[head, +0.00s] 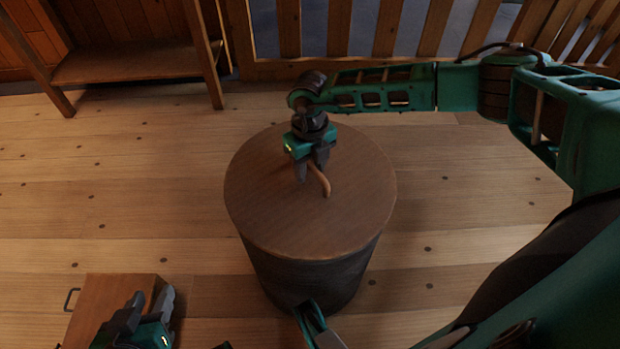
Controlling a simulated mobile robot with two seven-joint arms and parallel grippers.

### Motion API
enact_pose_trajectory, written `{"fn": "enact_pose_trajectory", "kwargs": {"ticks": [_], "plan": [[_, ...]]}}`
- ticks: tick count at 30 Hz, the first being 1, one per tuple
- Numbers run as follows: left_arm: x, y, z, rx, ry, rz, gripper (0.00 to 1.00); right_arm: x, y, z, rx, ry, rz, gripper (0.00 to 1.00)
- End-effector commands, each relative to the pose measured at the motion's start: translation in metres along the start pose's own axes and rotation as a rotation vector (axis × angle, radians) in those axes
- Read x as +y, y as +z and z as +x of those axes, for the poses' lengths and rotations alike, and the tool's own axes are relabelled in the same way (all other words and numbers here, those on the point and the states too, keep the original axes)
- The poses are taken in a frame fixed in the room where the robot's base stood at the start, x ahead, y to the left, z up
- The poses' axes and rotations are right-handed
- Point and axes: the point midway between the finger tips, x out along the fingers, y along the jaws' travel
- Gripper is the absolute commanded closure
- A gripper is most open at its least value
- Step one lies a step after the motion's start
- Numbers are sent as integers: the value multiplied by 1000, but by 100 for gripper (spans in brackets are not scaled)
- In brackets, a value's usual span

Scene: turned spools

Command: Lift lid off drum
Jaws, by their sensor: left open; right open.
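The drum (290,278) is a dark round vessel standing on the floor in the middle of the head view. Its flat brown wooden lid (275,220) sits level on top. A curved brown handle (322,182) rises from the lid near its centre. My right gripper (311,175) points down at the handle, with its fingers open close beside it. The fingers hide part of the handle, and I cannot tell whether they touch it. My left gripper (152,297) is open and empty at the lower left, well away from the drum.
A wooden box (98,292) with a small metal handle (70,298) is at the lower left, partly behind my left gripper. A wooden shelf stand (130,64) is at the back left. A slatted wooden railing (350,68) runs along the back. Plank floor left of the drum is clear.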

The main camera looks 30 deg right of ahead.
Motion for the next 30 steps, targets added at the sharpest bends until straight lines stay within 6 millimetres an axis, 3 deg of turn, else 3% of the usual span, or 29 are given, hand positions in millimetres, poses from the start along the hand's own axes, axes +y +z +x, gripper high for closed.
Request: {"fn": "enact_pose_trajectory", "kwargs": {"ticks": [18,30], "plan": [[-2,1,1,2,-2,7,57,0,0,5,1,0,0,58],[-3,2,1,1,-4,7,57,0,0,5,1,0,0,96]]}}
